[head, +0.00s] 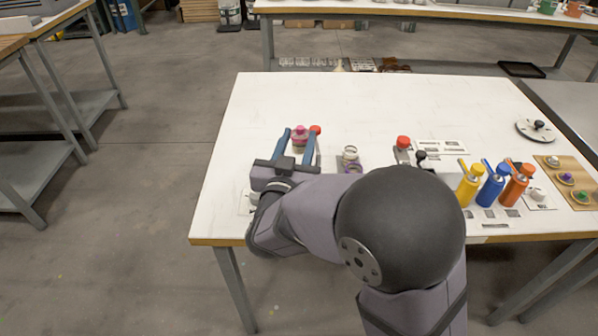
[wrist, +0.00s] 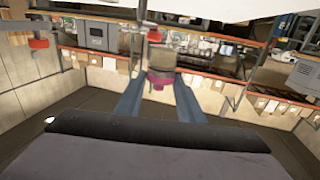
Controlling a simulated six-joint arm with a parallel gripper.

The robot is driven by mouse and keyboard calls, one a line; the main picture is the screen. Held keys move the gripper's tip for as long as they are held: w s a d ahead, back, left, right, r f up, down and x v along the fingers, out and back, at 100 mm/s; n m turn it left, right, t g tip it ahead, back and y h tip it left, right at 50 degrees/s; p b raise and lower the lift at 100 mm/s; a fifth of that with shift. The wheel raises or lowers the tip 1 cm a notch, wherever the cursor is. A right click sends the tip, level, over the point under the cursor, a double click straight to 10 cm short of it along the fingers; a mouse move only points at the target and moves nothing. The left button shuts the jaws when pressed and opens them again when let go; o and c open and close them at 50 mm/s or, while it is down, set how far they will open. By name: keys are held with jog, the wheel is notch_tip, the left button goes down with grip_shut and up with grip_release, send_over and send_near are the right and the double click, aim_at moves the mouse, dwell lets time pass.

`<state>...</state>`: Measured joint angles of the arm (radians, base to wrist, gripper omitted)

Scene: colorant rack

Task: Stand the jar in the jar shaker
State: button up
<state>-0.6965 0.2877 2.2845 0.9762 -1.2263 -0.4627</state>
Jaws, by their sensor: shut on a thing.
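My gripper (head: 299,142) is at the left part of the white table, its two blue fingers shut on a small jar (head: 300,131) with a magenta part. In the wrist view the jar (wrist: 166,57) stands out between the fingertips, with its magenta band (wrist: 160,78) nearest the fingers and a clear greyish part beyond. A red knob (head: 315,130) shows just right of and behind the jar in the head view. It may belong to the jar shaker, but I cannot tell; its lower part is hidden. I cannot tell whether the jar touches anything below.
A small clear vessel with purple (head: 350,155) stands right of my gripper. A device with a red knob (head: 403,142) is further right. Yellow (head: 468,186), blue (head: 491,188) and orange (head: 517,187) bottles stand at the right. The table (head: 300,95) behind is clear.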

jog(key=shift+f+b, duration=0.45)
jog(key=shift+f, duration=3.65)
jog(key=shift+f, duration=0.1)
jog(key=shift+f, duration=0.15)
jog(key=o, duration=1)
jog(key=shift+r, duration=0.3)
jog(key=s, duration=0.4)
jog(key=s+a, duration=0.1)
jog(key=s, duration=0.3)
jog(key=s+a, duration=0.1)
jog(key=s, duration=0.2)
jog(key=shift+s+a+b, duration=0.2)
jog(key=shift+s+b, duration=0.15)
jog(key=shift+s, duration=0.05)
